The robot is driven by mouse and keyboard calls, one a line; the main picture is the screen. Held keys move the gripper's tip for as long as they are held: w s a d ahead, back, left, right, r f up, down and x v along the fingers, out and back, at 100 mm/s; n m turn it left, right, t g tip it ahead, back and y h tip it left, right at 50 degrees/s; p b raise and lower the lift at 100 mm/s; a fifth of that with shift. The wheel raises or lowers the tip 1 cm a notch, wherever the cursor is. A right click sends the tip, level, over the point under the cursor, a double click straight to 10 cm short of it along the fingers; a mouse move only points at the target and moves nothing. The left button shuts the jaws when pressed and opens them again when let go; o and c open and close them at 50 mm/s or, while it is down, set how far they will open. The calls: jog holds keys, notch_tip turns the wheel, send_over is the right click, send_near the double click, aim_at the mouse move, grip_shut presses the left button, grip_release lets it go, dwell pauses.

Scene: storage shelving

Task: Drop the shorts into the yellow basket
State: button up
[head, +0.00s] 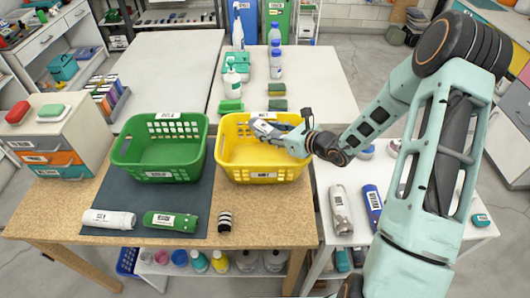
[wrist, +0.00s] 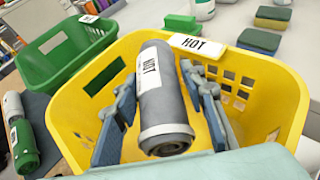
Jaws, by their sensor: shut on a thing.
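A grey rolled garment (wrist: 163,90) with a white printed label, which I take to be the shorts, is between my gripper's fingers (wrist: 165,98) in the wrist view. The gripper is shut on it. In the head view, my gripper (head: 285,134) reaches in from the right, and the grey roll (head: 264,128) is at the yellow basket (head: 232,160), within the outline of its rim. The basket wall (wrist: 285,85) surrounds the roll in the wrist view, with a "HOT" tag on the rim. Whether the roll touches the basket floor cannot be told.
A green basket (head: 160,172) stands left of the yellow one. White (head: 108,219), green (head: 170,221) and small black-striped (head: 225,221) rolls lie in front. Beige (head: 340,208) and blue (head: 373,206) rolls lie on the white table at right. Bottles (head: 276,62) and sponges (head: 277,90) stand behind.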

jog(key=o, duration=1.3)
jog(key=shift+o, duration=0.2)
jog(key=v, duration=1.2)
